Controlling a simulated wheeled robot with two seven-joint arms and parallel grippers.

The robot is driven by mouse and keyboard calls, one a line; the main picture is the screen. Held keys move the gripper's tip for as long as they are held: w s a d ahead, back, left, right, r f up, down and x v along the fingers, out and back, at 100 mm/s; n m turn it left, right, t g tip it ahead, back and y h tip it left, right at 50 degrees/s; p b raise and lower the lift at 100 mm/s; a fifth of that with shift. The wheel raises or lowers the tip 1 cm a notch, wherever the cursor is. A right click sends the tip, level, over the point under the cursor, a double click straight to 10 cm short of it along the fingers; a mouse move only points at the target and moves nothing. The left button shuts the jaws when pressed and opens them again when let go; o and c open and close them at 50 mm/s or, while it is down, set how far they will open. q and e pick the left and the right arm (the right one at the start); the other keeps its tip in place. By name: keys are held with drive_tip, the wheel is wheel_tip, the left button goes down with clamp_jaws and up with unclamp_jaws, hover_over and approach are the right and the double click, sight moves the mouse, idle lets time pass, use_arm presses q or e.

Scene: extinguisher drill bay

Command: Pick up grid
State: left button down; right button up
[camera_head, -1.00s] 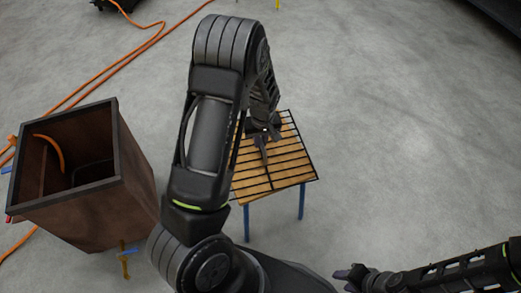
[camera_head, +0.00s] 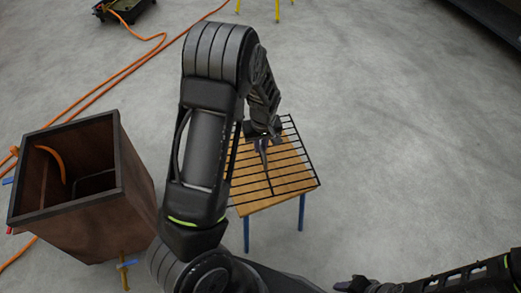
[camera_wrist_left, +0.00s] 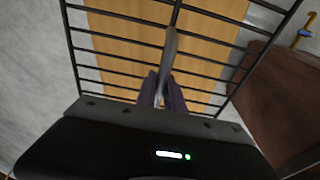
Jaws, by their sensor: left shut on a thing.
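The grid (camera_head: 292,165) is a black wire rack with several thin parallel bars and one middle bar. It is over a small wooden-topped table (camera_head: 262,203) with blue legs, seemingly a little above the top. My left gripper (camera_head: 263,152) points down at the grid's middle and is shut on its middle bar. In the left wrist view the fingers (camera_wrist_left: 163,92) close around that bar, and the grid (camera_wrist_left: 95,51) spreads beyond the wooden top (camera_wrist_left: 130,28). My left arm hides the grid's left side. My right gripper (camera_head: 350,284) is low at the bottom edge, away from the grid; its jaws are unclear.
An open brown box (camera_head: 95,212) stands left of the table, with an orange curved thing inside. Orange cables (camera_head: 120,72) run over the floor behind it. The grey floor (camera_head: 410,130) to the right is clear. A dark object (camera_head: 125,10) sits at the top left.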

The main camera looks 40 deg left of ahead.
sight(261, 143)
use_arm(q)
wheel_tip(261, 143, up, 6)
drive_tip(key=shift+p, duration=0.5)
